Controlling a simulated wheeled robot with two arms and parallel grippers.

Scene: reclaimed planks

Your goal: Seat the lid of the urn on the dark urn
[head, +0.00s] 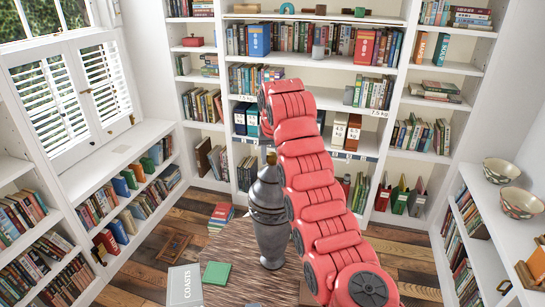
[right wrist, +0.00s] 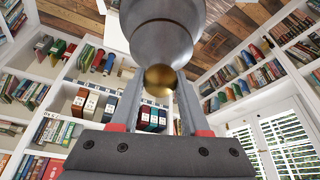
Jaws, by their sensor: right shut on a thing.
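The dark grey metal urn (head: 272,240) stands upright on a wooden surface in the middle of the head view. The lid (head: 268,176), grey with a small brass knob, is at the urn's top, in line with it. I cannot tell whether its rim touches the urn. My right gripper (right wrist: 161,80) is shut on the lid's brass knob, one finger on each side, and the lid's grey underside of the neck shows beyond it. In the head view the gripper is mostly hidden by my red right arm. My left gripper is not in view.
White bookshelves line the walls; two bowls (head: 520,202) sit at the right.

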